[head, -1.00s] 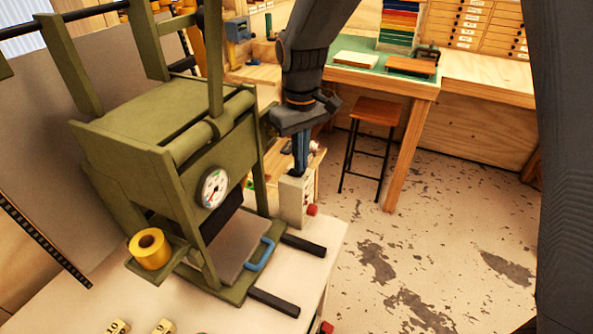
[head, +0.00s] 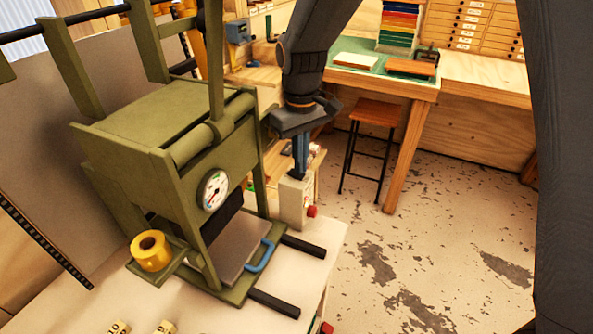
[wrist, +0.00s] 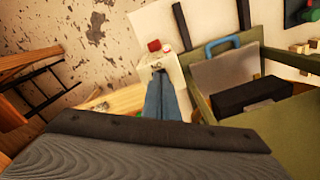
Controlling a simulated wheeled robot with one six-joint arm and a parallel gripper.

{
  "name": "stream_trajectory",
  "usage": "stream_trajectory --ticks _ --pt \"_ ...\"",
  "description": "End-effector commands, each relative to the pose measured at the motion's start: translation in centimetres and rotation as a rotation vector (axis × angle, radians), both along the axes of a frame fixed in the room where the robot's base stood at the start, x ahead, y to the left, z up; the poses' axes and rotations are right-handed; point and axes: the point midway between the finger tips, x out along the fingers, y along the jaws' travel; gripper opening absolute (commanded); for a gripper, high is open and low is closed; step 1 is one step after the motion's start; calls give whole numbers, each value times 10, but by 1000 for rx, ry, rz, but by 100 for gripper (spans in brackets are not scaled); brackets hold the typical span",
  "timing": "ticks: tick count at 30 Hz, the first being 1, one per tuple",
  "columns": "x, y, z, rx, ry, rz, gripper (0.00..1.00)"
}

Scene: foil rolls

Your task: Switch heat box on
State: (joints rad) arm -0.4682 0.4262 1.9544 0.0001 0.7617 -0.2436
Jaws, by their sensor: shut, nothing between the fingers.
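The heat box is a small cream box (head: 291,204) standing beside the green press, with a red knob (head: 312,211) on its side. It also shows in the wrist view (wrist: 178,74), with a red part (wrist: 154,45) at its far end. My gripper (head: 299,174) points down from above, and its fingertips are at the top of the cream box. In the wrist view my gripper (wrist: 160,78) is shut and empty, its tips over the box's top. The fingers hide part of the top, and I cannot tell whether they touch it.
The green press (head: 150,130) with a dial (head: 213,190) stands close on the left. A yellow foil roll (head: 151,250) sits on its side shelf. Two black rails (head: 274,303) stick out in front. A stool (head: 372,135) and open floor lie to the right.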

Motion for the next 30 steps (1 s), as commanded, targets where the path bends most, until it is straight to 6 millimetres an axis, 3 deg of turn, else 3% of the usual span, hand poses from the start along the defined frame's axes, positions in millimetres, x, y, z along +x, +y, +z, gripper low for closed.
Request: stream_trajectory --ticks 21,30 --pt "0 0 55 1 -1 0 0" --pt "0 0 61 0 0 0 0"
